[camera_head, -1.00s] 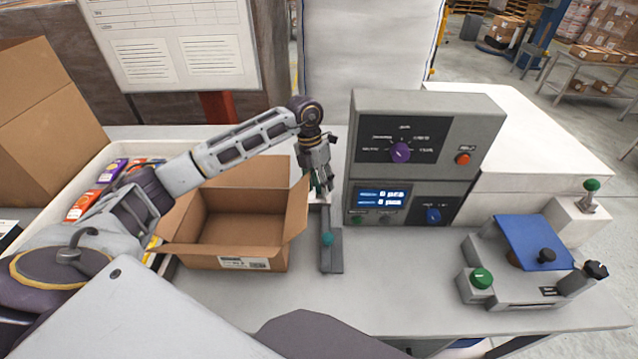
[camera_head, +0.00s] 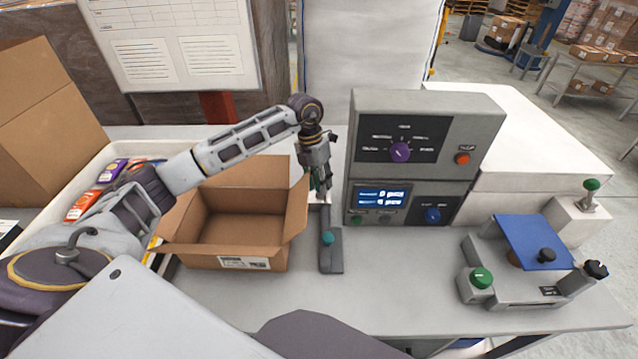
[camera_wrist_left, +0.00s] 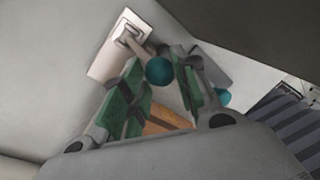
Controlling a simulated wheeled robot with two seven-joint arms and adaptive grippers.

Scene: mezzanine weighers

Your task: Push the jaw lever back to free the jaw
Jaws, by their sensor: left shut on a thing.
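My left gripper (camera_head: 321,192) is over the far end of a narrow grey fixture (camera_head: 332,255), right of the open carton. In the left wrist view its green-padded fingers (camera_wrist_left: 160,85) are closed in around the teal ball knob of the jaw lever (camera_wrist_left: 160,70). The lever's arm runs up to a bracket on a pale plate (camera_wrist_left: 112,50). In the head view the gripper hides this lever. A second teal knob (camera_head: 327,239) stands on the fixture nearer me, and a teal knob also shows partly hidden behind the right finger in the wrist view. My right gripper is out of view.
An open, empty carton (camera_head: 235,263) stands close left of the fixture. A grey control box (camera_head: 480,115) with knobs and a lit display stands close right. A device with a blue plate (camera_head: 530,240) is at far right. The bench front centre is clear.

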